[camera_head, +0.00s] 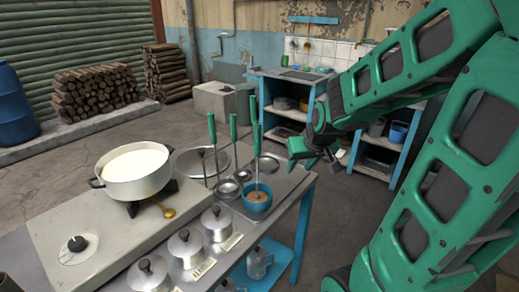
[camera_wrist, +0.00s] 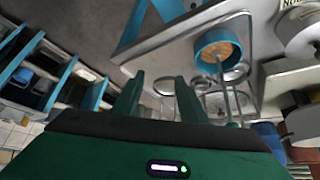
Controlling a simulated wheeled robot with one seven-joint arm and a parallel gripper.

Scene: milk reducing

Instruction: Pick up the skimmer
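Several long utensils with green handles (camera_head: 233,128) stand upright over the metal tray at the right end of the counter. Their heads are small and round; I cannot tell for sure which one is the skimmer. One stands with its lower end in a small blue bowl (camera_head: 258,203) of brown contents. The bowl also shows in the wrist view (camera_wrist: 204,45), with thin metal shafts and round heads beside it. My gripper (camera_head: 318,165) is to the right of the handles, apart from them. Its two fingers (camera_wrist: 158,98) are spread in the wrist view, with nothing between them.
A white pot of milk (camera_head: 135,190) stands on a burner at left. Several lidded metal canisters (camera_head: 184,247) line the counter's front. A blue shelf unit (camera_head: 262,100) stands behind. Floor lies between them.

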